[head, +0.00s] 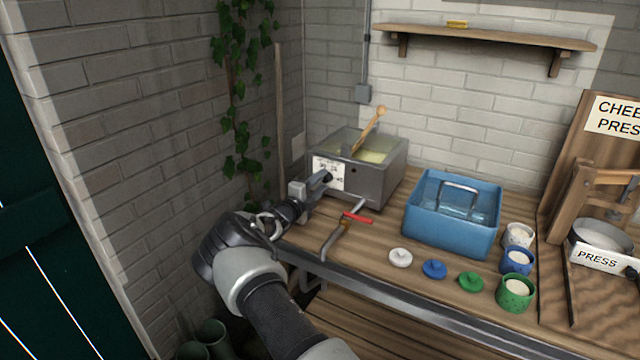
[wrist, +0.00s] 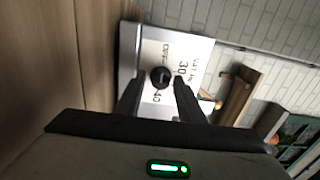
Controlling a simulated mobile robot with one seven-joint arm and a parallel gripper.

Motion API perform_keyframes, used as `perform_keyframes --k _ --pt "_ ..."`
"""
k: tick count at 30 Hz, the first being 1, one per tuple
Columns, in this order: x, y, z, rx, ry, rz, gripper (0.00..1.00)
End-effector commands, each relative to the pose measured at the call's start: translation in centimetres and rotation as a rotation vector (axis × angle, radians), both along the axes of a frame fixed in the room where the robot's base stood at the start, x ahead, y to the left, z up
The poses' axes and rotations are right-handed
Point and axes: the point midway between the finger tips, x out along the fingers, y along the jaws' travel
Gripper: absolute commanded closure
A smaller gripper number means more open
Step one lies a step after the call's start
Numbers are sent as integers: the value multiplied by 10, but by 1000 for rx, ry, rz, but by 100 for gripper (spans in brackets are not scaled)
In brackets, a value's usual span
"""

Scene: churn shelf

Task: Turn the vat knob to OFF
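The vat (head: 375,180) is a grey metal box with pale yellow contents and a wooden paddle, standing at the back left of the bench. Its white dial plate (head: 322,168) is on the front face. In the wrist view the plate (wrist: 190,48) shows VAT, OFF, 30 and 40 around the round black knob (wrist: 160,77). My gripper (wrist: 158,84) is open, with one finger on each side of the knob and gaps showing. In the head view my gripper (head: 322,181) is at the plate and partly hides it. Where the knob points is too small to tell.
A tap with a red handle (head: 358,217) sticks out below the vat. A blue crate (head: 450,235), several lids and small pots, and a cheese press (head: 590,200) stand to the right. A brick wall (head: 150,120) with ivy is close on the left.

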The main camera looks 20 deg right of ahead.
Motion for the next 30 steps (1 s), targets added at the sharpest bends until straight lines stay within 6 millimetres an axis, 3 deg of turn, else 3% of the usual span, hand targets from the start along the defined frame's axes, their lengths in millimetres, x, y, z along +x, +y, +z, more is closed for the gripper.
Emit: perform_keyframes --k 10,14,30 --pt "0 1 1 0 -2 1 56" --pt "-5 11 2 0 -2 3 56" --pt "-81 107 2 0 0 4 56"
